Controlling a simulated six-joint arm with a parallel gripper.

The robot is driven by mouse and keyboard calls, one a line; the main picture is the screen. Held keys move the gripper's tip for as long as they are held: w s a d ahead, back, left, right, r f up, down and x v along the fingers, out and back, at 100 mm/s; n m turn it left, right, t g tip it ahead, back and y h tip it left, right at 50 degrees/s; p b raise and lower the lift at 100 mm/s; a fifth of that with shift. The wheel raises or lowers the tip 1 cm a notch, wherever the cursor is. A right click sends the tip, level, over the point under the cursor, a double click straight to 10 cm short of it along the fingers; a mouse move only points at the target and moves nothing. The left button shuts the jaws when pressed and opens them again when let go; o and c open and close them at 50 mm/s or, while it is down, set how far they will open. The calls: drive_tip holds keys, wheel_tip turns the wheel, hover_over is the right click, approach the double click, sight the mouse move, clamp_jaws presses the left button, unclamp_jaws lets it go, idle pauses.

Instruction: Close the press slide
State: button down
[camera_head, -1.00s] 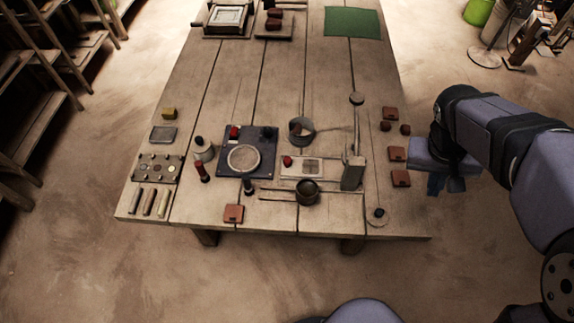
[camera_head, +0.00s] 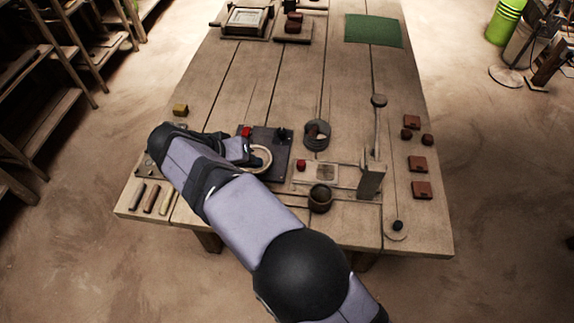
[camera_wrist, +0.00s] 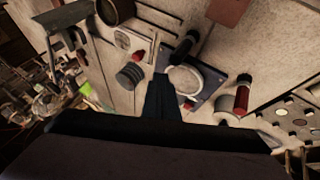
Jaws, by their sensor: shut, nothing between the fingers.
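A pale slide plate (camera_head: 325,175) with a red knob (camera_head: 301,166) lies beside an upright post (camera_head: 371,181) with a long lever, in the right half of the table's near part. In the wrist view the plate (camera_wrist: 124,39) and its red knob (camera_wrist: 138,56) are at upper left. I cannot tell how far the slide is out. My gripper (camera_wrist: 163,82) is shut and empty. It is above the dark square plate (camera_head: 280,168) with a pale round disc, left of the slide and apart from it. My arm hides part of the disc in the head view.
A dark round cup (camera_head: 316,134) stands behind the slide plate and a dark pot (camera_head: 320,198) in front. Red-brown tiles (camera_head: 417,163) lie at right. Rods (camera_head: 150,199) lie at left. The middle of the table is clear up to a green mat (camera_head: 373,30).

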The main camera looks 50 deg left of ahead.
sight(330, 179)
drive_tip(key=p+x, duration=0.2)
drive_tip(key=x, duration=0.8)
drive_tip(key=shift+d, duration=0.1)
drive_tip(key=w, duration=0.1)
drive_tip(key=w+d+p, duration=0.1)
drive_tip(key=shift+w+d+r, duration=0.1)
drive_tip(key=shift+w+d, duration=0.15)
drive_tip(key=shift+w, duration=0.05)
drive_tip(key=shift+w+d, duration=0.25)
drive_tip(key=shift+w, duration=0.2)
drive_tip(key=shift+w+d, duration=0.1)
drive_tip(key=shift+w, duration=0.05)
drive_tip(key=w+d+b, duration=0.1)
drive_tip(key=w+d, duration=0.1)
drive_tip(key=w+d+b, duration=0.2)
drive_tip(key=w+d, duration=0.1)
drive_tip(key=w+d+b, duration=0.2)
drive_tip(key=shift+w+d+f, duration=0.25)
drive_tip(key=shift+f, duration=0.05)
drive_tip(key=shift+w+d+r, duration=0.15)
drive_tip(key=shift+w+d, duration=0.15)
drive_tip(key=shift+d, duration=0.05)
drive_tip(key=shift+b, duration=0.3)
